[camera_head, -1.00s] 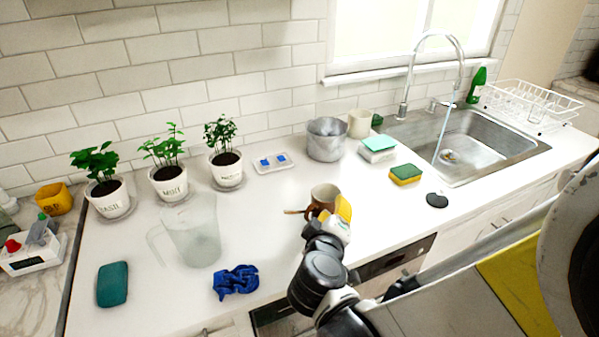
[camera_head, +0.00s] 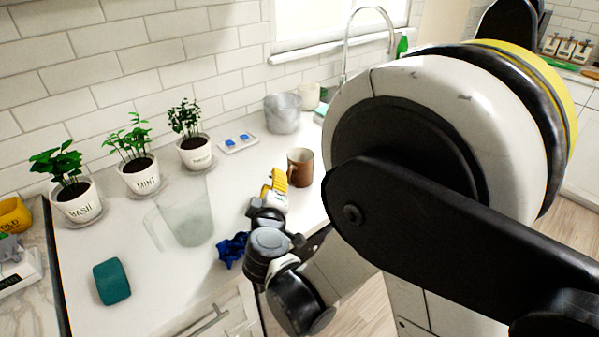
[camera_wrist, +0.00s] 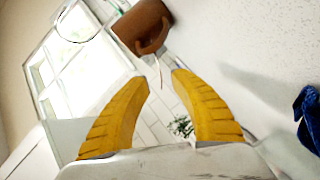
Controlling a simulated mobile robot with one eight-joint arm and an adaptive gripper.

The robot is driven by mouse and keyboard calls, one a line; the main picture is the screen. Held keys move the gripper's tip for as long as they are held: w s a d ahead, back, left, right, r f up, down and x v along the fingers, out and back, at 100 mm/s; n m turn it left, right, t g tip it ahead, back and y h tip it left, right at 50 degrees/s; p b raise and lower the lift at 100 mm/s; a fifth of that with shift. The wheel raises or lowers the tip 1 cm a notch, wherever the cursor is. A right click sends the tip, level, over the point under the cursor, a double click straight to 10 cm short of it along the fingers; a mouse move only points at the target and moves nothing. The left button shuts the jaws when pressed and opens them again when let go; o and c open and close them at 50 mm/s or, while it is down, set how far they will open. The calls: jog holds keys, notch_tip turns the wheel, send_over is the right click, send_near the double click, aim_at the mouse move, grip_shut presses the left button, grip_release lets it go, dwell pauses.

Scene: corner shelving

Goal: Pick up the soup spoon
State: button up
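My gripper (camera_head: 275,188) hovers over the counter, left of a brown mug (camera_head: 300,168). In the wrist view its yellow fingers (camera_wrist: 159,76) are apart and nothing is clearly held between them. The brown mug (camera_wrist: 142,26) lies beyond the fingertips in that view, its handle toward them. A thin pale strip (camera_wrist: 159,74) shows by the mug handle, between the fingertips; I cannot tell whether it is the soup spoon. No soup spoon can be made out in the head view.
A crumpled blue cloth (camera_head: 232,249) lies just left of my wrist, with a clear pitcher (camera_head: 188,215) behind it. Potted herbs (camera_head: 140,178) line the wall. A metal pot (camera_head: 282,115) stands behind the mug. A teal block (camera_head: 112,281) lies at the front left.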

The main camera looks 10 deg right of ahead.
jog(key=b+x, duration=0.1)
jog(key=x, duration=0.2)
jog(key=shift+d+f, duration=0.15)
jog(key=shift+w, duration=0.4)
grip_shut()
notch_tip(320, 180, up, 10)
jog(key=p, duration=0.5)
notch_tip(320, 180, up, 6)
jog(key=p, duration=0.5)
jog(key=shift+f+p, duration=0.1)
jog(key=shift+p, duration=0.2)
